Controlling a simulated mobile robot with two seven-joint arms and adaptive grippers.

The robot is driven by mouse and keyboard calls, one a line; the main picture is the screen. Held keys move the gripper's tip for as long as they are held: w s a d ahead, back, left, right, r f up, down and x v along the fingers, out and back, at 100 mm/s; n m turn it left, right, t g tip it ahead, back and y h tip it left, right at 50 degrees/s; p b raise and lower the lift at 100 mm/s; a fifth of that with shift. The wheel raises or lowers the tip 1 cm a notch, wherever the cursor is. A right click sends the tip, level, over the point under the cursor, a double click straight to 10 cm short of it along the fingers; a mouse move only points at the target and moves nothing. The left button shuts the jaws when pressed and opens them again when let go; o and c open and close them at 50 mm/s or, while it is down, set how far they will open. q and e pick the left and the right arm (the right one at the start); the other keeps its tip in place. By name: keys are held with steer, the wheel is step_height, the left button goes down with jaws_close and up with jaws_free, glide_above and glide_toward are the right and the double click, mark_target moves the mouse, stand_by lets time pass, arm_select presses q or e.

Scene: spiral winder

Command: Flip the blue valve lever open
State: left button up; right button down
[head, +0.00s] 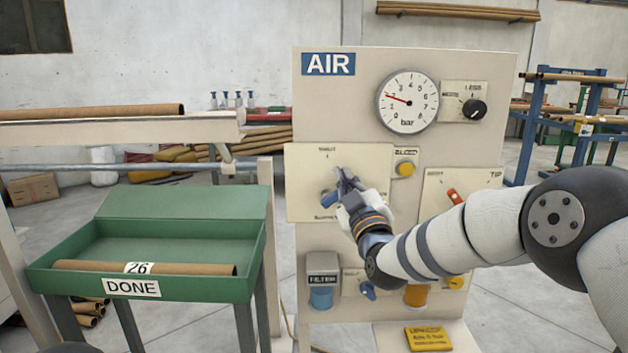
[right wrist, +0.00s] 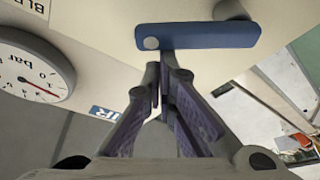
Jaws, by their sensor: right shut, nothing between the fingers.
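The blue valve lever (right wrist: 215,35) is a flat blue bar with a round grey bolt near one end, in the right wrist view. In the head view a little of its blue (head: 329,199) shows on the cream plate (head: 305,180) of the AIR panel, mostly hidden by my right gripper (head: 343,178). In the right wrist view my right gripper (right wrist: 163,75) is shut and empty, its fingertips close to the lever's bolted end. I cannot tell whether they touch it. My left gripper is not in view.
A filter (head: 321,285) is below. A green DONE tray (head: 80,276) holding a brown tube (head: 190,269) stands left.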

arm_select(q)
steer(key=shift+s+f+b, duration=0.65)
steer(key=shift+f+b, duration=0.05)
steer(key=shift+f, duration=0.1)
arm_select(e)
steer(key=shift+d+f+m+t+h, duration=0.15)
steer(key=shift+d+f+m+h, duration=0.5)
steer(key=shift+m, duration=1.05)
steer(key=shift+d+f+m+t+h, duration=0.2)
steer(key=shift+d+f+m+h, duration=0.45)
steer(key=shift+m, duration=1.05)
steer(key=shift+d+f+m+t+h, duration=0.2)
steer(key=shift+f+m+h, duration=0.25)
steer(key=shift+m+h, duration=0.85)
steer(key=shift+m+y, duration=0.4)
steer(key=shift+m, duration=0.1)
step_height(320, 180, up, 5)
steer(key=p, duration=0.2)
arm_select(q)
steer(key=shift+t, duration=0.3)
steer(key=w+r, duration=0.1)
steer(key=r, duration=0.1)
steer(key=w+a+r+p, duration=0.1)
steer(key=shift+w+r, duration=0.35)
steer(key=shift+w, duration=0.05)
arm_select(e)
steer(key=f+v, duration=0.1)
steer(key=v, duration=0.9)
steer(key=shift+d, duration=0.1)
